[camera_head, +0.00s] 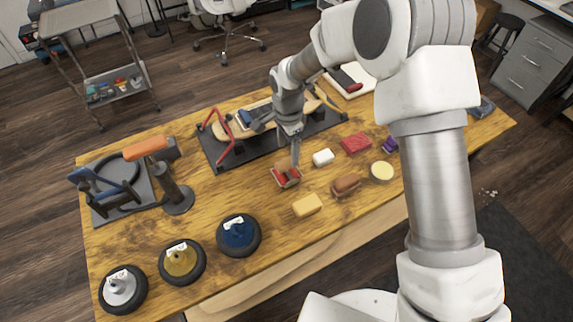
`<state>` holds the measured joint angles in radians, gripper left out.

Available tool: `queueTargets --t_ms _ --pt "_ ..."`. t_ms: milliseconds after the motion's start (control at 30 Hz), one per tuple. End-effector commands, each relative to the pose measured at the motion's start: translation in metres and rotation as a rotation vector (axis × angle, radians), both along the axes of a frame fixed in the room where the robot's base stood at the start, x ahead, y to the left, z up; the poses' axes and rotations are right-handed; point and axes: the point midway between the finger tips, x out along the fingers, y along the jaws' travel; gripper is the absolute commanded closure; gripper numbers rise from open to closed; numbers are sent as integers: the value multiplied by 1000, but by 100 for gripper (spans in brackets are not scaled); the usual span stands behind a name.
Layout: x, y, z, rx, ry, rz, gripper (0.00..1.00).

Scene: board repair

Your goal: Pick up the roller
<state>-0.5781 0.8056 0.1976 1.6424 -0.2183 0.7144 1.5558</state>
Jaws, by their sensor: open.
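I cannot tell for sure which thing is the roller. A red and black tool (348,84) on a white sheet (362,77) at the back of the wooden table may be it; my arm hides part of that area. My gripper (295,160) points down, open, just above a small box (286,181) with red contents near the table's middle. Its fingers are small in this view, and I cannot tell whether they touch the box. A dark mat (219,150) behind it carries a long light board and a bent red frame (232,145).
A white block (323,157), a red block (356,143), a brown brush-like block (346,184), a yellow block (307,205) and a round cream disc (382,171) lie nearby. An orange-topped tool (147,149) stands left. Black round items (238,237) line the front left edge.

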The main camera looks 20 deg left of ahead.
Motion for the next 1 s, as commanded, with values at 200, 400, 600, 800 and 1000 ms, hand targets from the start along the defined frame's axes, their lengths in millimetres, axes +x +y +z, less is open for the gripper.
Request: queueTargets --t_ms 200,400,600,800,1000 --pt "-4 1 -25 -3 5 1 21" --pt "-5 2 -49 -1 3 -1 21" --pt "-4 2 -53 1 1 -1 21" --pt "-4 2 -53 1 1 -1 39" --pt "-4 2 -53 1 1 -1 75"
